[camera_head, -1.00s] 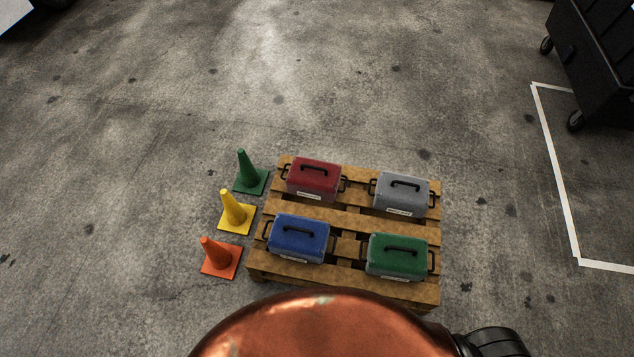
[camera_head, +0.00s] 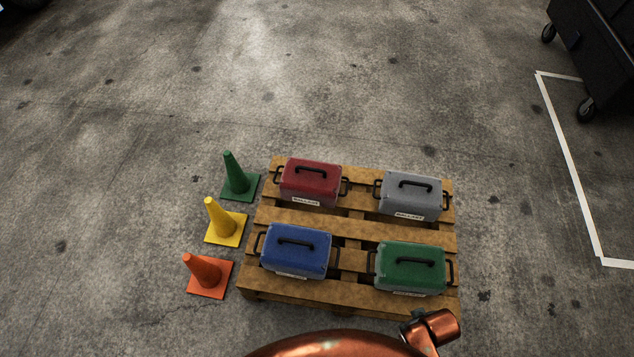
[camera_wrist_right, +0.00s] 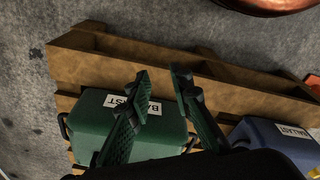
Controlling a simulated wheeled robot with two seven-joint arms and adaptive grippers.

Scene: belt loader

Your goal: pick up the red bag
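The red bag (camera_head: 310,182) is a boxy case with a black top handle and side handles. It sits upright at the back left of the wooden pallet (camera_head: 352,292) in the head view. My right gripper (camera_wrist_right: 163,76) shows in the right wrist view with its two fingers apart and nothing between them. It appears above the green bag (camera_wrist_right: 100,122), with the blue bag (camera_wrist_right: 268,136) to the right in that view. The red bag does not show in the right wrist view. My left gripper is not in view.
The pallet also bears a grey bag (camera_head: 410,196) at back right, blue at front left and green at front right. Green (camera_head: 236,178), yellow (camera_head: 222,222) and orange (camera_head: 205,275) cones stand along its left side. A black wheeled bin (camera_head: 598,50) is at upper right.

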